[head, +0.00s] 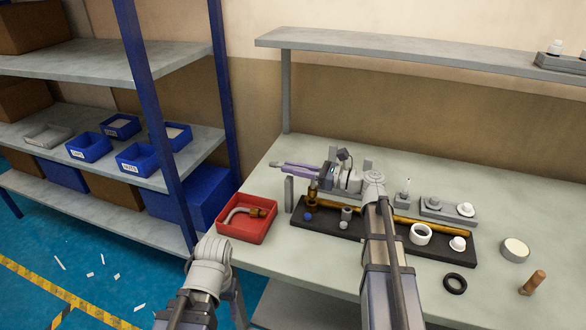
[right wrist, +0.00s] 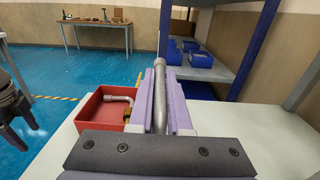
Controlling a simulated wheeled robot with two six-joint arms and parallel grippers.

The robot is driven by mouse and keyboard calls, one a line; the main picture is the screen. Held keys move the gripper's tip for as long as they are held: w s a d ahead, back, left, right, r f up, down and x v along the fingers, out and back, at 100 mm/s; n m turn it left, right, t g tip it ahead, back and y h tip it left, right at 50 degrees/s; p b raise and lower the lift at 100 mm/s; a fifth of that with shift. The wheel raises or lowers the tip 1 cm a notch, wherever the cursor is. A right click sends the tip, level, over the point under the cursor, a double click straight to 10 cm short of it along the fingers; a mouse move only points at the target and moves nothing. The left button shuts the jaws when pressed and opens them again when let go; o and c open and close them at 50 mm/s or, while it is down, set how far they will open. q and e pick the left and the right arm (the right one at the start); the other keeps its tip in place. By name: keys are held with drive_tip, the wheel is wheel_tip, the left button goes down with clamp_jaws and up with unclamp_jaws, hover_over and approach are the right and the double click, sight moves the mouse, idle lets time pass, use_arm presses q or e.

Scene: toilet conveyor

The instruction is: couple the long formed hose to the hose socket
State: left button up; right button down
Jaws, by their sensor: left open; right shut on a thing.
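My right gripper (head: 300,167) reaches left over the back of the bench. Its purple fingers are shut on a grey tube, which I take to be the long formed hose (right wrist: 160,95). In the right wrist view the tube lies between the fingers, its far end past their tips. The red bin (head: 246,233) at the bench's left edge holds a bent grey pipe (head: 236,213) with a brass end (head: 257,212). My left gripper (right wrist: 35,118) is open and partly in view, left of the bin. I cannot tell which part is the hose socket.
A black tray (head: 385,250) holds a long brass pipe (head: 410,221), a white ring (head: 421,234) and small parts. A black ring (head: 455,283), a round pad (head: 515,250) and a wooden handle (head: 533,282) lie at right. Blue-posted shelves (head: 165,120) stand at left.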

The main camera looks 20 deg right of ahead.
drive_tip(key=shift+f+b, duration=1.25)
drive_tip(key=c, duration=0.8)
unclamp_jaws()
drive_tip(key=shift+v, duration=3.9)
drive_tip(key=shift+s, duration=0.1)
